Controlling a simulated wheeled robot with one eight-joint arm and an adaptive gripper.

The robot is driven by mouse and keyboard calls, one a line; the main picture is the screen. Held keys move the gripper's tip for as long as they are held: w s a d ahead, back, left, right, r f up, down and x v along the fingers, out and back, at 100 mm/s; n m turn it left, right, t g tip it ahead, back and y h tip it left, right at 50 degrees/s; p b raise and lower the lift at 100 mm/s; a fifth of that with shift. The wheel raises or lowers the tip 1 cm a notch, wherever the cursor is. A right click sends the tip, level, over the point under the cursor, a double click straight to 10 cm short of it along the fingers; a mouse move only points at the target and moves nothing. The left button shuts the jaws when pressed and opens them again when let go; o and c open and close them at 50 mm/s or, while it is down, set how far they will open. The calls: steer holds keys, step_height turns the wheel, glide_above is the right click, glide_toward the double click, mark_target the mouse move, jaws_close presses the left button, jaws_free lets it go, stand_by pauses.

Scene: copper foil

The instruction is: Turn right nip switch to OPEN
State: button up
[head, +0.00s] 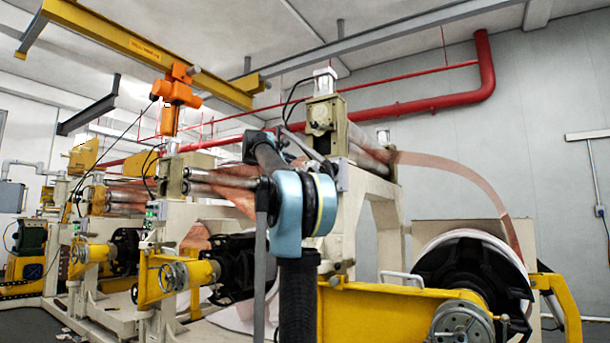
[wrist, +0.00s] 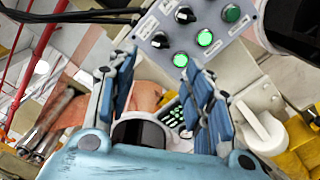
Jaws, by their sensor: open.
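A grey control box (wrist: 205,35) shows at the top of the wrist view, tilted in the picture. It carries two black rotary knobs, an upper one (wrist: 185,15) and a lower one (wrist: 160,40). Beside them are lit green buttons (wrist: 205,37) and a dark green button (wrist: 231,13). Their labels are too small to read, so I cannot tell which knob is the right nip switch. My gripper (wrist: 164,72) is open, with nothing between its blue-padded fingers. Its fingertips appear below the box, apart from the knobs. In the head view my arm hides the gripper.
A smaller panel with green lights (wrist: 178,116) shows farther off between my fingers. A white handle (wrist: 262,125) is at the right. In the head view, a cream machine frame (head: 370,180), a copper foil strip (head: 465,170) and a yellow arm (head: 385,310) crowd the area around my arm.

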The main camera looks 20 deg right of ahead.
mark_target(308, 170)
steer(key=x, duration=1.1)
steer(key=shift+w+d, duration=0.15)
steer(key=shift+d, duration=0.05)
steer(key=c, duration=1.1)
